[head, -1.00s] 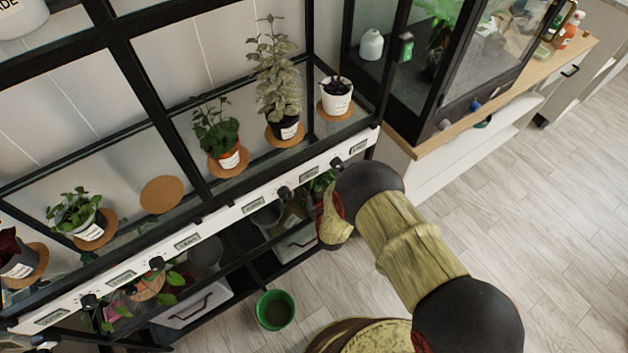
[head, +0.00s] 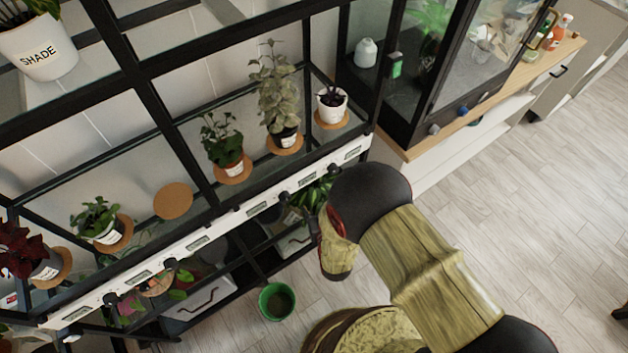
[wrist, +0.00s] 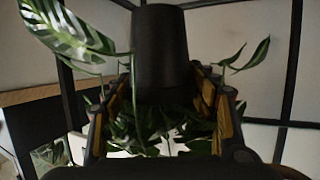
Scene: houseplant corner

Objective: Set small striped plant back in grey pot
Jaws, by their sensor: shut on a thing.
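In the wrist view, my gripper (wrist: 160,108) is shut on a black nursery pot (wrist: 160,48), with a finger on each side of it. Green leaves (wrist: 150,128) of the small striped plant spread below the pot between the fingers. A broad leaf with pale stripes (wrist: 68,28) shows at the upper left. In the head view my arm hides the gripper; green leaves (head: 318,192) show just left of the arm, and I cannot tell if they are the held plant's. A dark grey pot (head: 267,214) is partly visible on the lower shelf, behind the white rail.
Several potted plants stand on cork mats on the glass shelf; one mat (head: 173,201) is bare. Black frame bars (head: 172,128) and the white rail (head: 215,232) edge the shelves. A green bucket (head: 277,301) stands on the floor. The floor at right is open.

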